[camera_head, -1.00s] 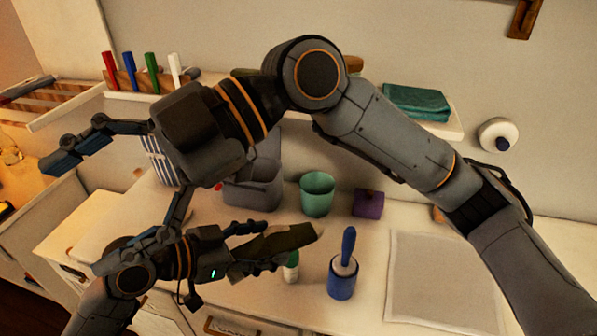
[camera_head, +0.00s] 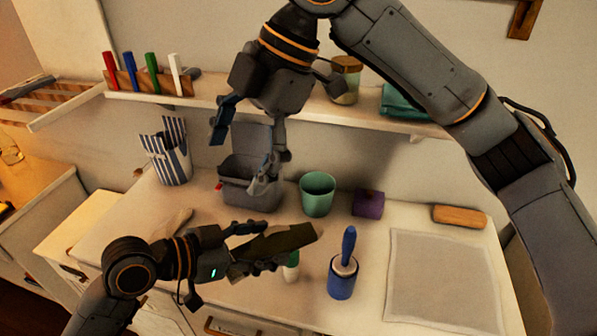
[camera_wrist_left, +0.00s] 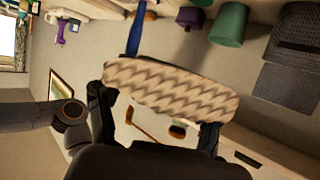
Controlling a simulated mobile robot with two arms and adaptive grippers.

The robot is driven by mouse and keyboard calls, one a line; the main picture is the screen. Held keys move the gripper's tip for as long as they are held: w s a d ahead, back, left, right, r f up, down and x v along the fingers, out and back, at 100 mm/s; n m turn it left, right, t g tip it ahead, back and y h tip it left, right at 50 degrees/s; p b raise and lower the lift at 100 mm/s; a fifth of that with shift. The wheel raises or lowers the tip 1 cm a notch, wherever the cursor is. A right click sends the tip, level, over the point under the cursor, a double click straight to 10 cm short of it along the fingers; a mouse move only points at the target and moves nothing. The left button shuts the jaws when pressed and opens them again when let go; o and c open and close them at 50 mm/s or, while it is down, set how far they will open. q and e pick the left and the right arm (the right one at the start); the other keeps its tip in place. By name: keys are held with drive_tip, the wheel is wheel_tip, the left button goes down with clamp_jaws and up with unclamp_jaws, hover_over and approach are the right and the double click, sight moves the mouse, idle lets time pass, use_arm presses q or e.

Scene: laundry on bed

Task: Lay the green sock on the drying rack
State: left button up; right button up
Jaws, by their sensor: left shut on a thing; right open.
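My left gripper (camera_head: 257,250) is shut on a long, soft-looking dark olive thing (camera_head: 288,240) with a pale tip, held above the counter. In the left wrist view the held thing (camera_wrist_left: 170,88) shows a beige and brown zigzag pattern and lies across the fingers; I cannot tell for sure that it is the green sock. My right gripper (camera_head: 247,148) is open and empty, pointing down in front of the grey open-lidded box. A slatted wooden rack (camera_head: 50,92) at the upper left may be the drying rack.
A wall shelf (camera_head: 210,107) carries pens, a jar and a folded teal cloth.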

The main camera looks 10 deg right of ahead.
sight(299, 228)
drive_tip(key=w+d+f+m+h, duration=0.2)
drive_tip(key=w+d+f+h, duration=0.3)
drive_tip(key=d+f, duration=0.3)
wheel_tip(299, 228, down, 12)
drive_tip(key=shift+s+d+r, duration=0.15)
drive_tip(key=shift+c, duration=0.4)
use_arm(q)
drive_tip(key=shift+d, duration=0.1)
use_arm(e)
drive_tip(key=c, duration=1.1)
use_arm(q)
drive_tip(key=o, duration=1)
